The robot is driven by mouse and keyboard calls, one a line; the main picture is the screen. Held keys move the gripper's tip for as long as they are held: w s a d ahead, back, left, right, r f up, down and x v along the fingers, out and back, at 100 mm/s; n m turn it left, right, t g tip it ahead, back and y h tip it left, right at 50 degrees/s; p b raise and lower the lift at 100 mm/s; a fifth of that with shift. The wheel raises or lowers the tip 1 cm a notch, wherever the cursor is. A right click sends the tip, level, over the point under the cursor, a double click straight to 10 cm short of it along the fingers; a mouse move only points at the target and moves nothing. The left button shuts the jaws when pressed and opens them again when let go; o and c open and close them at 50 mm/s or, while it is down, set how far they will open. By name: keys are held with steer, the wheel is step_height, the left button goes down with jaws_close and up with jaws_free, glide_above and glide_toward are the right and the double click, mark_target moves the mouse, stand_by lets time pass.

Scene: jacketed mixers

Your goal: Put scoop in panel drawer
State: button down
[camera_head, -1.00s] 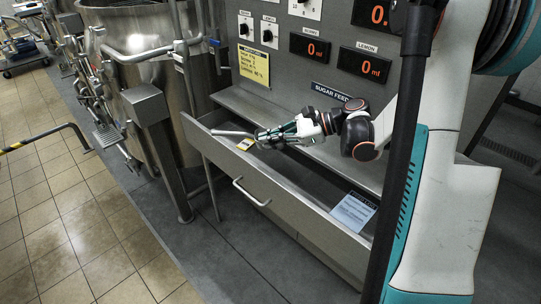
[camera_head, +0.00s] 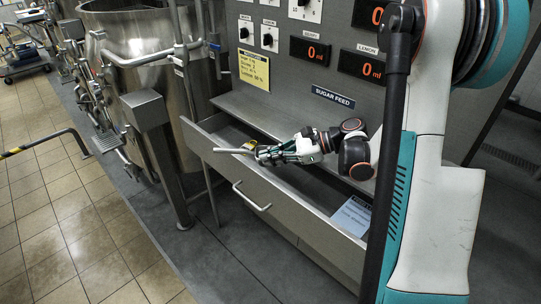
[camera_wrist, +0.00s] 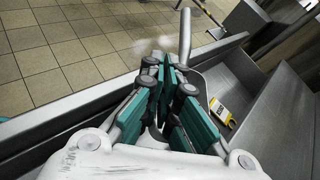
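The panel drawer (camera_head: 285,209) stands open under the sugar feed panel. My gripper (camera_head: 262,155) is over its left part, close to the front wall. The scoop (camera_wrist: 199,83) is grey metal; in the wrist view its bowl shows beside and behind the teal fingers (camera_wrist: 165,70). Its handle (camera_wrist: 185,35) points away and crosses over the drawer's front wall in the picture. In the head view the handle (camera_head: 229,150) sticks out left of the fingertips. The fingers are nearly together and appear shut on the scoop; the contact is partly hidden.
A yellow and white packet or tag (camera_wrist: 221,113) lies in the drawer, right of the scoop. A pale blue sheet (camera_head: 353,214) is at the drawer's right end. A steel mixer vessel (camera_head: 150,70) and a post (camera_head: 160,150) stand left of the drawer.

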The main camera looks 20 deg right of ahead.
steer(key=shift+f, duration=0.15)
steer(key=c, duration=1.8)
jaws_free()
steer(key=shift+r, duration=0.35)
steer(key=p+v, duration=0.2)
steer(key=v, duration=0.5)
steer(key=shift+d+r+p, duration=0.2)
steer(key=shift+r+p, duration=0.15)
steer(key=shift+p, duration=0.05)
steer(key=shift+s, duration=0.1)
